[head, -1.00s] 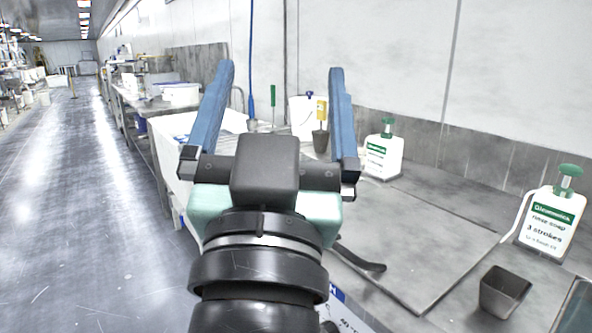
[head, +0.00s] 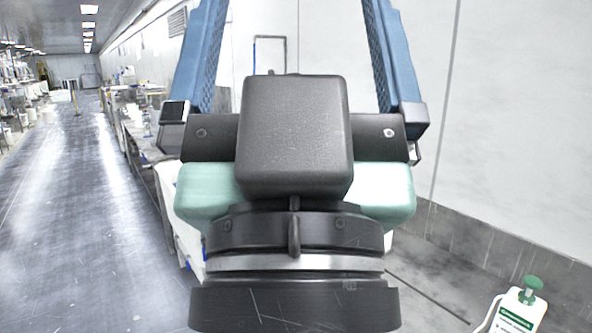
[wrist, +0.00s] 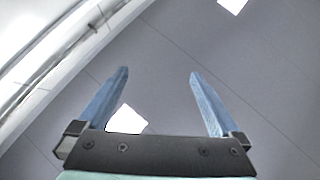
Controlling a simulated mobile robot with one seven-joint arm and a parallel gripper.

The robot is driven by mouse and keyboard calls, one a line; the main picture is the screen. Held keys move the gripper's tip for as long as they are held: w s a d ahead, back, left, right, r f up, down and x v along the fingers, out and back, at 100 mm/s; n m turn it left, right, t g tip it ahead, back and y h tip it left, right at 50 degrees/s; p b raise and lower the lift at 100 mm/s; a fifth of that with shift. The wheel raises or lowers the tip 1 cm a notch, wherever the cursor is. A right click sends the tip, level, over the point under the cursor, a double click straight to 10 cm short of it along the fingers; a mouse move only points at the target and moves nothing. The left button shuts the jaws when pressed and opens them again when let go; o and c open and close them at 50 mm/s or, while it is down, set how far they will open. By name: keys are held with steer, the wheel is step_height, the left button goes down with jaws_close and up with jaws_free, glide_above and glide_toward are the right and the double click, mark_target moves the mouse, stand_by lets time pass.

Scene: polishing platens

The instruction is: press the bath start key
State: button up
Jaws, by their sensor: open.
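My gripper (head: 295,50) fills the middle of the head view, its two blue fingers spread wide with nothing between them. It is raised, and its fingers point up and away in front of the pale wall. In the wrist view the open fingers (wrist: 160,95) show against a grey panelled surface with bright white patches, which looks like the ceiling. The bath start key is not to be seen in either view. My gripper and wrist hide much of the counter behind them.
A white soap bottle (head: 517,312) with a green pump stands at the lower right, cut by the frame edge. A grey splashback (head: 470,240) runs along the wall. A long bench (head: 140,130) with items recedes at left, beside a clear floor aisle (head: 70,220).

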steer(key=shift+r, duration=0.5)
